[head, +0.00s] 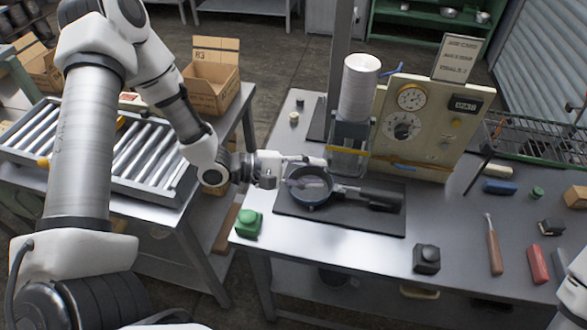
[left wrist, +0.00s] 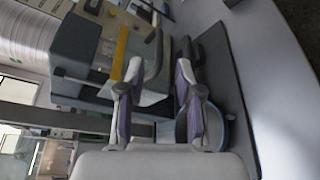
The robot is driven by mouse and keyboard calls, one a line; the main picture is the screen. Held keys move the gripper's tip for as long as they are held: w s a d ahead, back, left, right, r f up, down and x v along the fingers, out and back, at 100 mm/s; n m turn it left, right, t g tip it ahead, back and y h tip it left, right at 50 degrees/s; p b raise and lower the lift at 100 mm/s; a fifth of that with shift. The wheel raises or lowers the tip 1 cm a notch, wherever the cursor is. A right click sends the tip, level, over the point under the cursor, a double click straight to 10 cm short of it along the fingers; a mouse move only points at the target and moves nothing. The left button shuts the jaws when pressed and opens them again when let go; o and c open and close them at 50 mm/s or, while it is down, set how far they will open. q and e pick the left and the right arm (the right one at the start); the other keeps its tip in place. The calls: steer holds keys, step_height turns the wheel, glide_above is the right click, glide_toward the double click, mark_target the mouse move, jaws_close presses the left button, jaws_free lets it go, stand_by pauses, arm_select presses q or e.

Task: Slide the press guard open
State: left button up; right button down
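The press (head: 351,135) stands at the back of the bench, with a white cylinder (head: 360,85) on top and a yellow strip low on its front. It also shows in the left wrist view (left wrist: 82,48). Which part is the guard is hard to tell; a dark bar like a handle (left wrist: 154,57) stands out from the press front there. My left gripper (head: 322,172) is open in front of the press, above the pan (head: 312,199). In the left wrist view its fingers (left wrist: 160,72) are apart, with the dark bar ahead between their tips. My right gripper is out of view.
The pan lies on a black mat (head: 290,225) with its handle to the right. A panel with dials (head: 438,140) stands right of the press. A green button (head: 248,222) and a black block (head: 426,259) sit near the front edge. Tools lie at the right.

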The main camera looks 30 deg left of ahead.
arm_select(q)
steer(key=v, duration=0.5)
steer(key=shift+s+a+r, duration=0.1)
steer(key=shift+s+a, duration=0.05)
steer(key=shift+a, duration=0.05)
